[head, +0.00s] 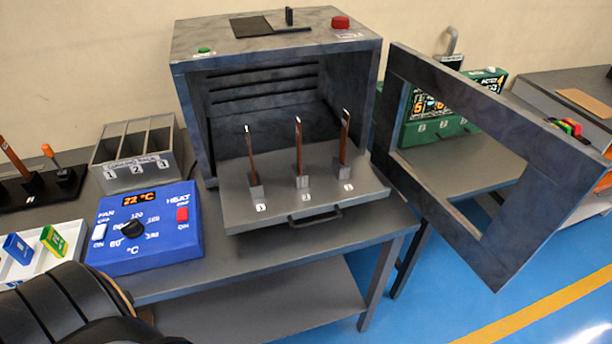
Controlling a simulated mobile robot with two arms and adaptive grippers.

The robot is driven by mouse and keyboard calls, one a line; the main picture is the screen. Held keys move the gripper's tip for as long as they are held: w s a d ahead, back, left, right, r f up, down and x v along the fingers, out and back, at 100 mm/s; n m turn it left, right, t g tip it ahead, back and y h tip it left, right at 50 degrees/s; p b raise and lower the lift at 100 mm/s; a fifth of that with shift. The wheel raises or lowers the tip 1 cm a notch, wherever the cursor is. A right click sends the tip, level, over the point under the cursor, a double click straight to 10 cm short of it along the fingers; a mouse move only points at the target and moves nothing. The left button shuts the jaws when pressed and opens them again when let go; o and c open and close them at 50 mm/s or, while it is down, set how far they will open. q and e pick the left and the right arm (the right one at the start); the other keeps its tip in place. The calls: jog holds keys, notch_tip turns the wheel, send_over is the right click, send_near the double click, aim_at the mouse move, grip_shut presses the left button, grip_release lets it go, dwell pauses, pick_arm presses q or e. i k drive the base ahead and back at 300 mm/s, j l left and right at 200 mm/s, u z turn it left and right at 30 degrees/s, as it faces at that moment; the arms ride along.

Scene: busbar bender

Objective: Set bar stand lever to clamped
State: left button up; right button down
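The bar stand (65,185) is a black base at the far left, partly cut off by the picture's edge. A copper-coloured bar (14,158) leans in it. Its lever (52,157) has an orange tip and stands up from the base, leaning to the upper left. I cannot tell from this view which setting the lever is in. A dark, rounded link of my own arm fills the bottom left corner. Neither of my grippers can be seen, and nothing of mine touches the stand or lever.
The blue heat control panel (160,249), a numbered grey bin (135,182) and a white tray (72,236) stand near the stand. An oven (188,118) holds three upright bars on its pulled-out shelf (235,213). Its framed door (437,200) hangs open to the right.

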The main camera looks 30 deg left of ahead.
aim_at(46, 148)
jog(key=j+u, duration=0.1)
jog(key=u, duration=2.45)
jog(key=i+j, duration=0.2)
jog(key=j, duration=0.25)
jog(key=i+j+z, duration=0.1)
jog(key=j, duration=0.4)
jog(key=i+j, duration=0.3)
jog(key=j, duration=0.2)
jog(key=i+j, duration=0.2)
jog(key=j, duration=0.25)
jog(key=i+j+z, duration=0.1)
jog(key=j, duration=0.4)
jog(key=i+j, duration=0.25)
jog(key=j, duration=0.25)
jog(key=i+j, duration=0.15)
jog(key=j, duration=0.35)
jog(key=i+j+z, duration=0.1)
jog(key=j, duration=0.4)
jog(key=i, duration=0.1)
